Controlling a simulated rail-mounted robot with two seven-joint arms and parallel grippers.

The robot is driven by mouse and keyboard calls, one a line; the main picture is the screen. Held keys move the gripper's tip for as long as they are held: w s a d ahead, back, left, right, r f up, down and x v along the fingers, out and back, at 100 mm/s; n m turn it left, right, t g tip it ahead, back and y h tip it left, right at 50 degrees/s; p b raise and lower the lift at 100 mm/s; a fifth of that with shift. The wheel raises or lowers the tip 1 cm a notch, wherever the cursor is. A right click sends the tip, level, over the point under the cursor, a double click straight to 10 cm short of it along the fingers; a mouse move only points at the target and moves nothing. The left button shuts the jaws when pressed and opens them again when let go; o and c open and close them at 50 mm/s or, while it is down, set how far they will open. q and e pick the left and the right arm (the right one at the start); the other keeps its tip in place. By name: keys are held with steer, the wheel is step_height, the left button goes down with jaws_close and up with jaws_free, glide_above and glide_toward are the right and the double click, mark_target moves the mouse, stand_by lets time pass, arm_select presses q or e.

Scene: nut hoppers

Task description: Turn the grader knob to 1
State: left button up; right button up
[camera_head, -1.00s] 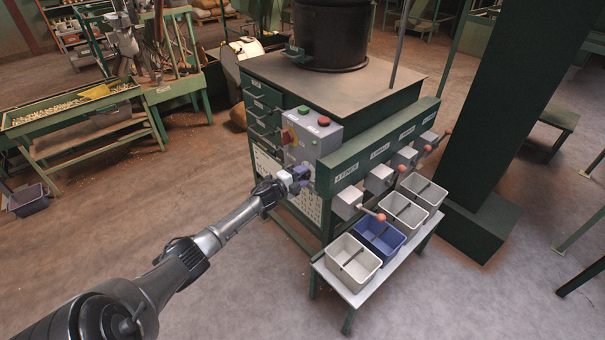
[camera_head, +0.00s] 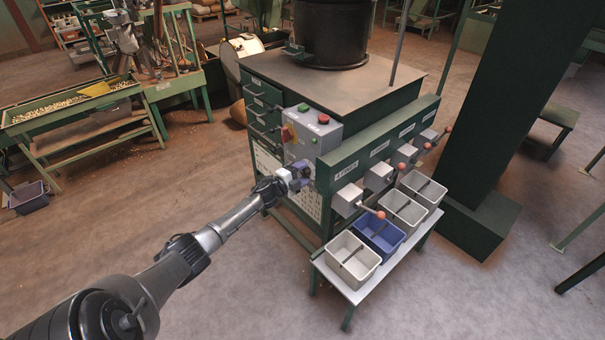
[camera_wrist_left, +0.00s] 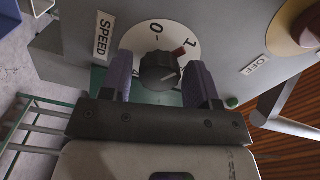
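A dark round knob (camera_wrist_left: 160,71) sits on a white dial (camera_wrist_left: 150,37) on the grey control box (camera_head: 317,138). The dial shows a 0, a 1 and a red mark by the 1. A SPEED label (camera_wrist_left: 103,37) is beside it. A small pale mark shows at the knob's lower right in the wrist view; I cannot tell its exact setting. My left gripper (camera_wrist_left: 160,76) is open, with one finger on each side of the knob and narrow gaps visible. In the head view the left gripper (camera_head: 298,175) hides the knob. My right gripper is not in view.
A red-and-yellow switch (camera_head: 288,134) and green and red buttons (camera_head: 323,119) are on the control box. Hopper levers with red balls (camera_head: 380,214) stand to the right above a bench of bins (camera_head: 353,262). The floor at the front is clear.

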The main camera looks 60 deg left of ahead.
arm_select(q)
steer(key=shift+o, duration=0.6)
steer(key=shift+s+d, duration=0.1)
steer(key=shift+s, duration=0.35)
steer(key=s+d+p, duration=0.1)
steer(key=s+p, duration=0.1)
steer(key=s, duration=1)
steer(key=shift+s+d, duration=0.4)
